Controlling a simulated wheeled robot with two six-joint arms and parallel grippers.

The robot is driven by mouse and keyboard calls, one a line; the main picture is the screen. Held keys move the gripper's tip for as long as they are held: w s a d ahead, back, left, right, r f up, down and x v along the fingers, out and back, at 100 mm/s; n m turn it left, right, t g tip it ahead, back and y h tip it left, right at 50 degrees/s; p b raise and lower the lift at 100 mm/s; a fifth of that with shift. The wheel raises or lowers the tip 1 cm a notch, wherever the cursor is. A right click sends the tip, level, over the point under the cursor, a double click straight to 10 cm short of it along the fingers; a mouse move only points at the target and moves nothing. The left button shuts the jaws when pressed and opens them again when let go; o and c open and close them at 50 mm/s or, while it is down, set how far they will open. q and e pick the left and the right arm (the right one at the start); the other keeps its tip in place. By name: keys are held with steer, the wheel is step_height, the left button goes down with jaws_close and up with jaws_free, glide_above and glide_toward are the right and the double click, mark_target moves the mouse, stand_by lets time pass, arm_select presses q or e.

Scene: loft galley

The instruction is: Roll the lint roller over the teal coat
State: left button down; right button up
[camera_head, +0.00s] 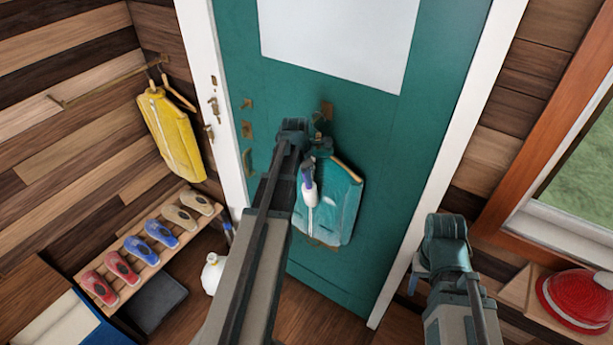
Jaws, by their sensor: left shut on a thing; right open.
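The teal coat (341,208) hangs on a wooden hanger against the teal door, in the middle of the head view. My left gripper (309,160) is in front of the coat's upper part, shut on the lint roller (309,193). The roller has a purple handle and a white head that points down over the coat's front left part. I cannot tell whether the head touches the cloth. My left arm hides the coat's left edge. My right gripper (416,284) is open and empty, low at the right beside the door frame.
A yellow coat (174,135) hangs from a rail on the left wall. Below it are a rack with several coloured shoes (161,233), a dark tray (152,301) and a white bottle (212,273). A red domed object (577,297) sits under the window at right.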

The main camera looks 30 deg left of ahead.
arm_select(q)
steer(key=shift+s+d, duration=0.15)
steer(key=shift+d, duration=1.65)
